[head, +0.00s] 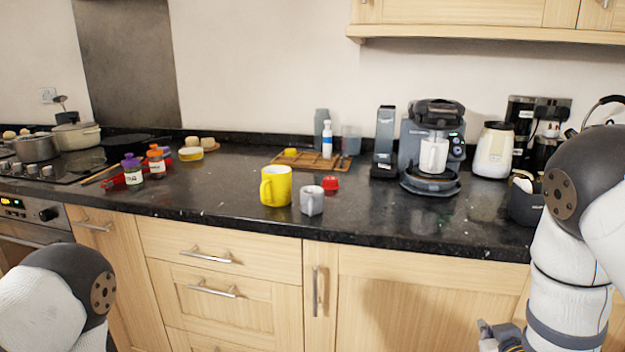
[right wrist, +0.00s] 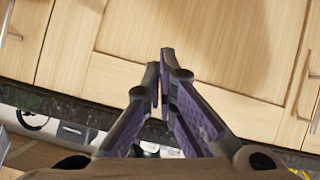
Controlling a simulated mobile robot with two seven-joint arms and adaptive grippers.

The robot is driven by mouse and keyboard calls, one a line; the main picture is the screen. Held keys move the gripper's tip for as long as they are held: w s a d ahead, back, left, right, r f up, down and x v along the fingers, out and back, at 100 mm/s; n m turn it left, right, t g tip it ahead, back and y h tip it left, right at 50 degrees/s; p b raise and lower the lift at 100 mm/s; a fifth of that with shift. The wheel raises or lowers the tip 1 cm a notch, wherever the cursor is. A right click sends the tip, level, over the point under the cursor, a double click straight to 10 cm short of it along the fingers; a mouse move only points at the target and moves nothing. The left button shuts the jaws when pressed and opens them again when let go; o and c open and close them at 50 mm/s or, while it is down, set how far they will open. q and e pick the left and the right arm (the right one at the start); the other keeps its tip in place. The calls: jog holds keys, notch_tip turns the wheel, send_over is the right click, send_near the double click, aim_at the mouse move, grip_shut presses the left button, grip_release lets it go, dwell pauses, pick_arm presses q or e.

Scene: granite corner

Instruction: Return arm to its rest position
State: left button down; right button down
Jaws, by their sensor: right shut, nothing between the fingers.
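My right arm (head: 570,270) comes in at the right edge of the head view, bent downward in front of the counter. Its gripper (head: 497,340) shows only in part at the bottom edge there. In the right wrist view, the right gripper (right wrist: 160,78) is shut and empty, with its purple-padded fingers close together in front of pale wooden cabinet fronts (right wrist: 205,40). My left arm (head: 55,300) shows only as a dark joint and white link at the lower left. The left gripper is out of the picture.
The dark granite counter (head: 390,217) holds a yellow mug (head: 276,187), a grey mug (head: 312,201), a red item (head: 330,183), two jars, a coffee machine (head: 432,145) with a white mug, and a cream kettle (head: 493,150). Cabinet handles (head: 315,290) stick out below. The counter's front middle-right is clear.

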jog(key=s+a+f+g+y, duration=0.1)
jog(key=s+a+f+g, duration=0.25)
jog(key=s+f, duration=0.55)
jog(key=s+a+f+g+y, duration=0.15)
jog(key=s+f+g, duration=0.3)
jog(key=s, duration=0.85)
jog(key=s+a+f+g, duration=0.1)
jog(key=s+a+g, duration=0.1)
jog(key=s, duration=0.6)
jog(key=s+a+f+g, duration=0.1)
jog(key=s+a+g, duration=0.2)
jog(key=s, duration=0.6)
jog(key=shift+a+f+m+y, duration=0.2)
jog(key=shift+a+m+y, duration=0.05)
jog(key=shift+m+y, duration=0.2)
